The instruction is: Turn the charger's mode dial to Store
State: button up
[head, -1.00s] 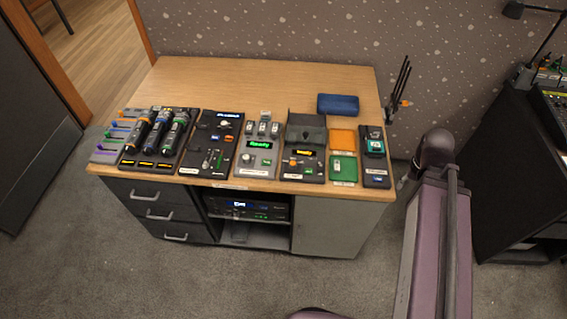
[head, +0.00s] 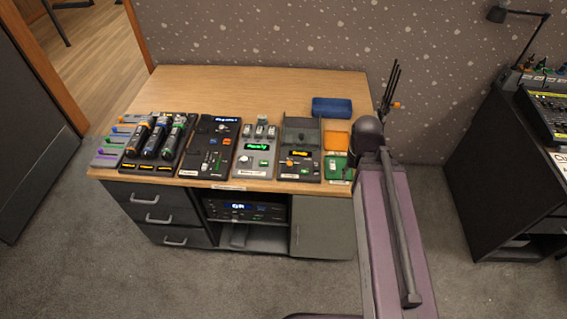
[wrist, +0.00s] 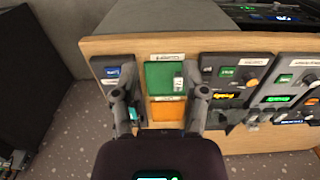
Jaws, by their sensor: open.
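Two units with lit displays and knobs stand side by side on the table; I cannot tell for sure which is the charger. The grey unit (head: 255,158) has a green display, a pale round dial (head: 246,159) and several upright modules at its back. The black unit (head: 299,160) has an orange display and a raised dark lid; in the wrist view (wrist: 223,84) it is right of my gripper. Dial lettering is too small to read. My gripper (wrist: 161,98) is open and empty, its fingers either side of the green tray; my arm hides it in the head view.
A green tray (wrist: 158,72) and an orange tray (wrist: 168,111) lie below my gripper. A blue case (head: 332,107) lies behind. The table's back half (head: 220,88) is mostly clear.

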jog(key=shift+a, duration=0.25)
jog(key=shift+o, duration=0.8)
notch_tip(320, 180, up, 2)
jog(key=m+p, duration=0.2)
jog(key=m, duration=0.1)
send_over(290, 163)
jog(key=shift+a+r, duration=0.1)
jog(key=shift+r, duration=0.1)
jog(key=shift+f, duration=0.15)
notch_tip(290, 163, down, 14)
jog(key=b, duration=1.3)
jog(key=shift+r, duration=0.25)
